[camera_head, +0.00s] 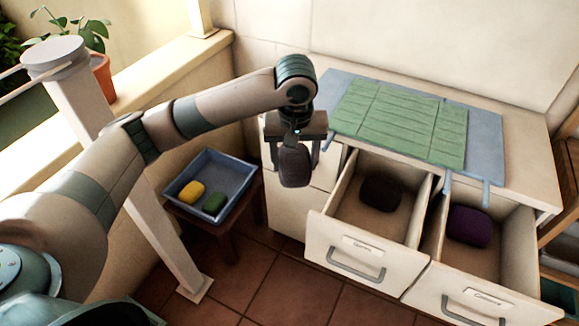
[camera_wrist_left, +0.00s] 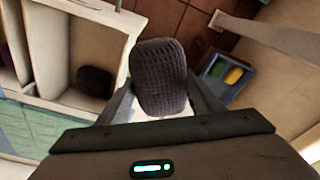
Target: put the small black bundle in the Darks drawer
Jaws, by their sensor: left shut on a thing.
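My left gripper (camera_head: 295,158) is shut on a small black knitted bundle (camera_head: 295,168), which hangs below the palm in the air. In the left wrist view the same bundle (camera_wrist_left: 159,78) sits between the two fingers. It is left of the open left drawer (camera_head: 322,228), in front of the cabinet's left part. The drawer has a small label whose writing is too blurred to read surely, and another dark bundle (camera_head: 380,192) lies inside it. The open right drawer (camera_head: 425,287) holds a dark purple bundle (camera_head: 469,226). My right gripper is not in view.
A blue tray (camera_head: 240,168) with a yellow bundle (camera_head: 191,191) and a green bundle (camera_head: 214,203) stands on a low stool at the left. A green cloth (camera_head: 400,120) lies on a blue one on the cabinet top. A pale post (camera_head: 165,222) stands left of the stool.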

